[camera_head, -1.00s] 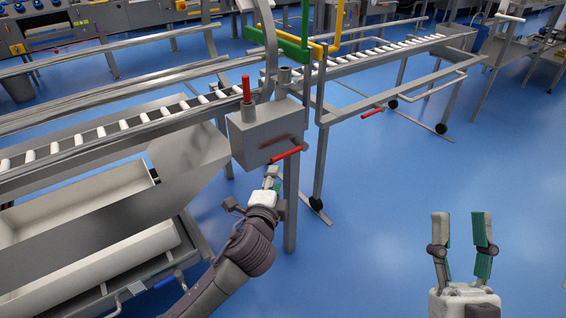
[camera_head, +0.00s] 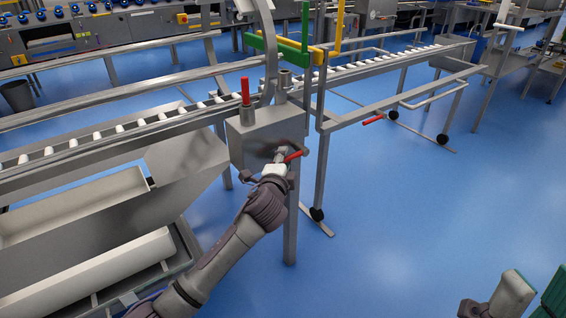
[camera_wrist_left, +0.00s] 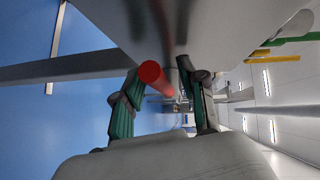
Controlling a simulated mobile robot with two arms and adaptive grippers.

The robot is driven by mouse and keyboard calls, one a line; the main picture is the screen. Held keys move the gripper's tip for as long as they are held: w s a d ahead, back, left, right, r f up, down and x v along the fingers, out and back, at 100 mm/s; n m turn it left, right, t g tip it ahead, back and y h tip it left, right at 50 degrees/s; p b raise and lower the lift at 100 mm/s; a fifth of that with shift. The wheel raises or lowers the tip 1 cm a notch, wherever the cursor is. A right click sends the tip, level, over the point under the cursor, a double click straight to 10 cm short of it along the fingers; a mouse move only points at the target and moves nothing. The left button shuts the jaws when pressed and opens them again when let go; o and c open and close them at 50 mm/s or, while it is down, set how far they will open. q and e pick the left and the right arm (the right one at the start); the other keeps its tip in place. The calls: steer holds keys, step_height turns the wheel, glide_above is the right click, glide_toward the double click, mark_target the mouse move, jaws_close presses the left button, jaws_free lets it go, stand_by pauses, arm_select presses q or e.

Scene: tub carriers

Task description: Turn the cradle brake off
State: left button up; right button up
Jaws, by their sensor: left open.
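A grey control box (camera_head: 255,138) stands on a post beside the roller conveyor. A red-gripped lever (camera_head: 293,156) sticks out from its front, and a second red lever (camera_head: 246,91) stands upright on its top. My left gripper (camera_head: 281,161) is at the front lever, close to the box face. In the left wrist view, the open fingers are on either side of the red grip (camera_wrist_left: 150,72); contact cannot be told. My right gripper is partly in view at the bottom right corner, its fingers cut off by the frame. Which lever is the cradle brake is not marked.
Another red handle (camera_head: 373,119) sits on the frame to the right of the box. A metal trough (camera_head: 75,205) is at the left, below the rollers. Green (camera_head: 278,50) and yellow bars rise above the box. Blue floor is clear at the right.

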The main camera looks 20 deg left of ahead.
arm_select(q)
jaws_close()
stand_by(0.4)
